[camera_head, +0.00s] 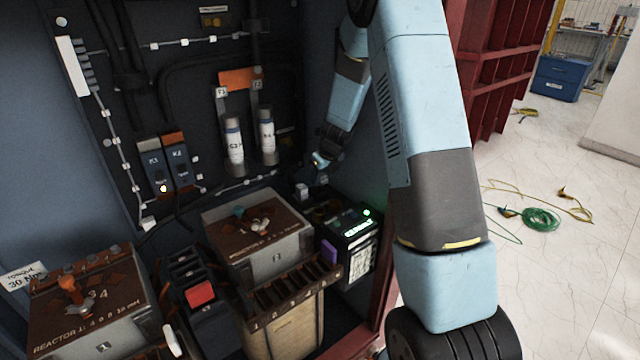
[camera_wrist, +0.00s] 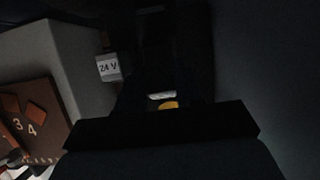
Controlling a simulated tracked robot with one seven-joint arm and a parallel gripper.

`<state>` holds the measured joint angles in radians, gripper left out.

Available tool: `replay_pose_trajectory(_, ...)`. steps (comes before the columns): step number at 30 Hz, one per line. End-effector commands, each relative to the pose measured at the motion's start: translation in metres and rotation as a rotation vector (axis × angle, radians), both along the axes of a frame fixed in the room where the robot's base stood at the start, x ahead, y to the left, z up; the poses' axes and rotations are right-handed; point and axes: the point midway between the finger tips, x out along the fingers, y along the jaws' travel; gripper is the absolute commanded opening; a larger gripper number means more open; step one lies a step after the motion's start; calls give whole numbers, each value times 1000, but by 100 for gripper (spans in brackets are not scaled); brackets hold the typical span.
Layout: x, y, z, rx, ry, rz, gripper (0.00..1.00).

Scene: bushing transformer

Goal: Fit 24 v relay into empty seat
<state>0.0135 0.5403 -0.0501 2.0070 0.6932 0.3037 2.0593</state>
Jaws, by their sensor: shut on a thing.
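My gripper (camera_head: 313,174) is low at the back right of the cabinet, behind the right-hand reactor. Its dark fingers are hard to make out, and they also show in the wrist view (camera_wrist: 168,65). A small pale block marked "24 V" (camera_wrist: 108,68) shows left of the fingers. In the head view a small white block (camera_head: 302,189), seemingly the same 24 V relay, is just below the gripper. The gripper looks shut on it, but shadow hides the contact. I cannot make out the empty seat for certain.
Two reactors stand on the cabinet floor, the right one (camera_head: 256,228) and the left one (camera_head: 88,305). Modules K3 (camera_head: 154,165) and K4 (camera_head: 178,160) and two white cylinders (camera_head: 234,140) are on the back wall.

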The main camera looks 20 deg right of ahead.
Motion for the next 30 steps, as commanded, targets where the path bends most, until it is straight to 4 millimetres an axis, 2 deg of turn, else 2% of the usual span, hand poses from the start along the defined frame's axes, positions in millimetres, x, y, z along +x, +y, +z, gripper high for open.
replay_pose_trajectory(2,6,0,-8,2,2,0,0)
replay_pose_trajectory(8,5,-1,-33,2,2,-2,0)
replay_pose_trajectory(21,5,0,-37,1,1,-1,0)
replay_pose_trajectory(22,5,0,-38,1,0,0,36)
replay_pose_trajectory(30,6,0,-37,1,0,0,61)
